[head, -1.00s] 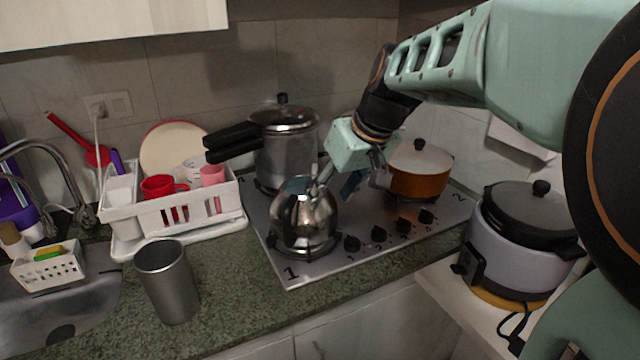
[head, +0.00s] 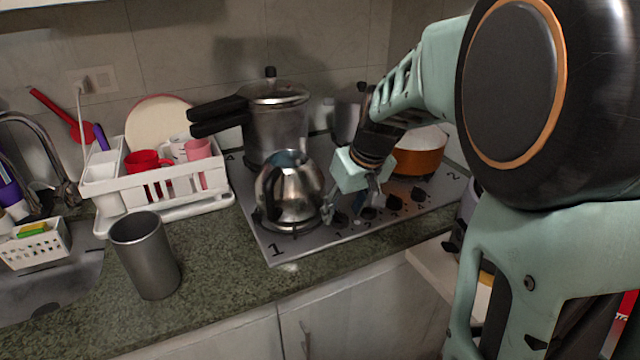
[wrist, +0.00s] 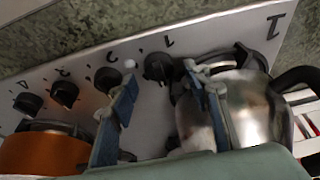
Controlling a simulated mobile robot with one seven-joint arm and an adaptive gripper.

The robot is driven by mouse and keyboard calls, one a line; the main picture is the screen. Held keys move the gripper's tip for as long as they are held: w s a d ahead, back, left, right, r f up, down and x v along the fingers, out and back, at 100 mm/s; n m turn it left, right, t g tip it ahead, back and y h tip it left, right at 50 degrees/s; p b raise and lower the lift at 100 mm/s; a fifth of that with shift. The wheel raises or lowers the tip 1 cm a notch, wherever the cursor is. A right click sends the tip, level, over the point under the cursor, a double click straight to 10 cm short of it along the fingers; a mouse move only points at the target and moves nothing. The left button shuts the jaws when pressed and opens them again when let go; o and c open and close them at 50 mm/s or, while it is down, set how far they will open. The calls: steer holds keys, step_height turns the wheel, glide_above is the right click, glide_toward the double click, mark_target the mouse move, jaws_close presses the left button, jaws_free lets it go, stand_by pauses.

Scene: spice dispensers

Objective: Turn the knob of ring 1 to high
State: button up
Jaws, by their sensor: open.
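The knob of ring 1 (wrist: 158,67) is a black knob below a small printed 1 on the steel cooktop (wrist: 150,100). In the wrist view it appears between my two spread fingertips. It also shows small and partly hidden beside my gripper in the head view (head: 340,218). My gripper (wrist: 160,66) is open and empty, over the knob row; it also shows in the head view (head: 350,208). I cannot tell whether a finger touches the knob. A steel kettle (head: 289,190) stands on ring 1, close beside one finger. The knob's pointer setting is too small to read.
Other black knobs (wrist: 107,78) continue along the cooktop's front edge. An orange pot (head: 418,160) and a pressure cooker (head: 275,125) stand on other rings. A steel cup (head: 145,258) and a white dish rack (head: 170,200) are left. The front counter is mostly clear.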

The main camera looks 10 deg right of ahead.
steer(key=shift+x, duration=0.8)
steer(key=shift+c, duration=0.5)
steer(key=c, duration=1)
steer(key=shift+r+m, duration=0.1)
steer(key=shift+m, duration=0.2)
steer(key=shift+c, duration=0.3)
steer(key=m+h+p, duration=0.1)
steer(key=m+p, duration=0.2)
steer(key=shift+a, duration=0.15)
steer(key=shift+m+h+p, duration=0.4)
steer(key=shift+m+h, duration=0.4)
steer(key=shift+m, duration=0.8)
